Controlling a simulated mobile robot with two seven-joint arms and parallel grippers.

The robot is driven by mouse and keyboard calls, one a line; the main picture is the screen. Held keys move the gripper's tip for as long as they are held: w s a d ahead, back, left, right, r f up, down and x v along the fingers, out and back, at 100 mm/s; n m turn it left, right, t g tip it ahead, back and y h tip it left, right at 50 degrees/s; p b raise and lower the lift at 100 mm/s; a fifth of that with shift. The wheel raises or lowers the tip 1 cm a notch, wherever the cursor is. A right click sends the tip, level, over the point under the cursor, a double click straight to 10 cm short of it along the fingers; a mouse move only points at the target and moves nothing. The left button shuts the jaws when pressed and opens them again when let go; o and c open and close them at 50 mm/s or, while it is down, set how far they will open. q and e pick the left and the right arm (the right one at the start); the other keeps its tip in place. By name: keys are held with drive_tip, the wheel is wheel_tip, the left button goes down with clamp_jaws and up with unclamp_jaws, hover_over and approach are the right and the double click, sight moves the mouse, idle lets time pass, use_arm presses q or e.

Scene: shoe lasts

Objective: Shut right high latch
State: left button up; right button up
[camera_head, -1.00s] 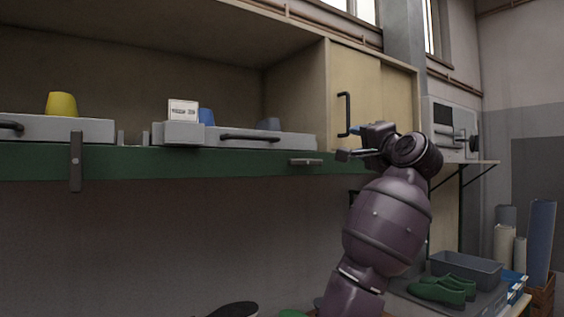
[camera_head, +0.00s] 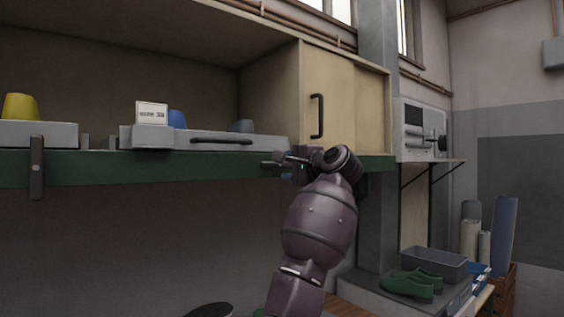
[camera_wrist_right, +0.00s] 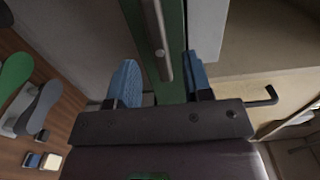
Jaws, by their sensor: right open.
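The right high latch is a grey bar (camera_head: 270,163) lying level along the front of the green rail (camera_head: 110,166). The left latch (camera_head: 36,167) hangs upright across the rail. My right gripper (camera_head: 286,160) is at the right latch, at the rail's right part. In the right wrist view my gripper (camera_wrist_right: 161,78) is open, its blue-padded fingers apart on either side of the green rail. The latch bar (camera_wrist_right: 157,35) shows just beyond and between the fingertips; contact cannot be told. My left gripper is not in view.
Above the rail are a grey flap with a dark handle (camera_head: 221,141) and a cabinet door with a black handle (camera_head: 317,116). A yellow cup (camera_head: 20,106) and white card box (camera_head: 151,113) stand left. Green shoes (camera_head: 412,284) and a grey bin (camera_head: 435,265) sit lower right.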

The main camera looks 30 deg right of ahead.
sight(278, 165)
drive_tip(key=w, duration=0.3)
drive_tip(key=shift+a+p, duration=0.15)
drive_tip(key=shift+p, duration=0.15)
clamp_jaws()
